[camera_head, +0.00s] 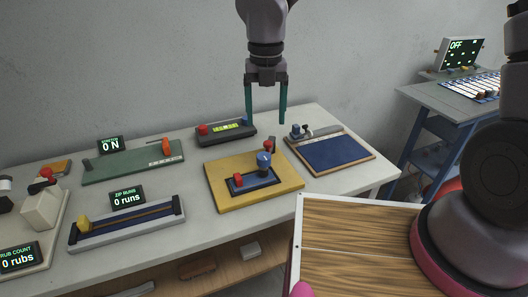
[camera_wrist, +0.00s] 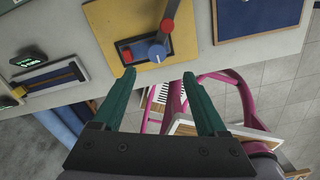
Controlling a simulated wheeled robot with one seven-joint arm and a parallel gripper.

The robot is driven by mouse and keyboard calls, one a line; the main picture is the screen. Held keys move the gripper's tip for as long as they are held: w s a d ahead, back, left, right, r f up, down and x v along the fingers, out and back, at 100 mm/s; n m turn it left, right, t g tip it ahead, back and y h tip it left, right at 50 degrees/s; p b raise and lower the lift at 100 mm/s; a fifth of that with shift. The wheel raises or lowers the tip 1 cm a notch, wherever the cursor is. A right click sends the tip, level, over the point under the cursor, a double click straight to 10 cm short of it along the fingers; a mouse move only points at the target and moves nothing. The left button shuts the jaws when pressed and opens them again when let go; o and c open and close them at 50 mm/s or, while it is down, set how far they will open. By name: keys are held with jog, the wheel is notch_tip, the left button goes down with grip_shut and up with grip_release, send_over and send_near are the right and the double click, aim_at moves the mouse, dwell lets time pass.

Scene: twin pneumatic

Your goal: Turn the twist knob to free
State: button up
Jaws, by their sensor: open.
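A yellow board (camera_head: 222,196) lies on the table. It bears a round blue knob (camera_head: 264,160), a red block (camera_head: 238,180) on a dark blue plate, and a red-topped part (camera_head: 268,145) behind the knob. The blue knob looks like the twist knob, but I see no label on it. In the wrist view the blue knob (camera_wrist: 157,52) shows just beyond the gap between the fingertips. My gripper (camera_head: 265,132) is open and empty, fingers pointing down above the table. It is apart from the knob; the exact height is hard to tell.
A blue panel with a grey cylinder (camera_head: 324,131) lies right of the yellow board. A device with a green display (camera_head: 226,128) is behind it. A green board (camera_head: 130,163) and a slider track (camera_head: 128,225) lie left. A wooden-topped surface (camera_head: 350,245) stands near the front right.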

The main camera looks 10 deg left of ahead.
aim_at(264, 156)
jog(key=f, duration=1.1)
jog(key=shift+s+a, duration=0.15)
jog(key=shift+a, duration=0.05)
grip_shut()
